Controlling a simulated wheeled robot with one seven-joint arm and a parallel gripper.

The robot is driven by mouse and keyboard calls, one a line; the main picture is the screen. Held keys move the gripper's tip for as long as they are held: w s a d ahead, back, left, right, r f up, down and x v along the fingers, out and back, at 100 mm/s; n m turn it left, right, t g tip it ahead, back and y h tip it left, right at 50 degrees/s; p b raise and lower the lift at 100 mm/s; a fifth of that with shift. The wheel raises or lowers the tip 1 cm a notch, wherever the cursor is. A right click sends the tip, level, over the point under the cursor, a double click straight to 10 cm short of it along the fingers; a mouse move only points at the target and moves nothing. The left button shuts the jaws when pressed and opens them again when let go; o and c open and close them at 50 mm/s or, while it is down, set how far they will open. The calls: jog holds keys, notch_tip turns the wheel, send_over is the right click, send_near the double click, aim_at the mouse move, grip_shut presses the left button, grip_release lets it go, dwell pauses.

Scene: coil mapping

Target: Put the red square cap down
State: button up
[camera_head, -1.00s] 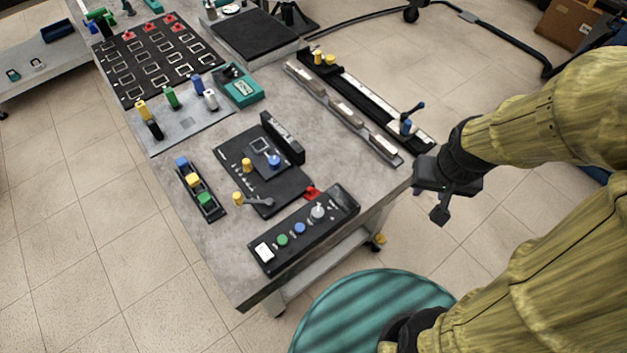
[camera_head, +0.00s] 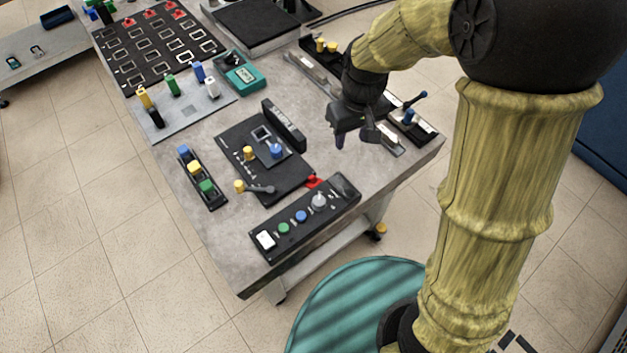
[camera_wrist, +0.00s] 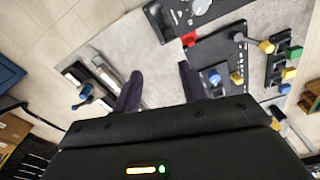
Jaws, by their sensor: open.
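My gripper (camera_head: 354,138) is open and hangs above the right part of the grey table, to the right of the black fixture (camera_head: 232,140). In the wrist view the two dark fingers (camera_wrist: 160,74) stand apart with nothing between them. Several small red pieces (camera_head: 151,14) sit on the far end of a black grid board (camera_head: 111,72); they are too small for me to tell whether they are square caps. A red part (camera_head: 313,181) is at the fixture's near right corner, and it shows in the wrist view (camera_wrist: 189,39). No cap is visible in my gripper.
A black control box (camera_head: 275,221) with buttons lies at the near table edge. A rail with a blue knob (camera_head: 408,115) lies partly behind my arm. A holder with coloured pegs (camera_head: 196,168), a teal meter (camera_head: 240,73) and a plate with pegs (camera_head: 185,113) stand farther left.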

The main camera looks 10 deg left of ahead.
jog(key=a+n, duration=0.3)
jog(key=a, duration=0.5)
jog(key=shift+s+a+f+g, duration=0.2)
jog(key=shift+a+f+g, duration=0.05)
jog(key=shift+f+g, duration=0.2)
jog(key=p, duration=0.1)
send_over(313, 177)
notch_tip(313, 177, down, 12)
jog(key=shift+f, duration=0.1)
jog(key=shift+f+p, duration=0.9)
jog(key=shift+f, duration=1.7)
jog(key=c, duration=0.7)
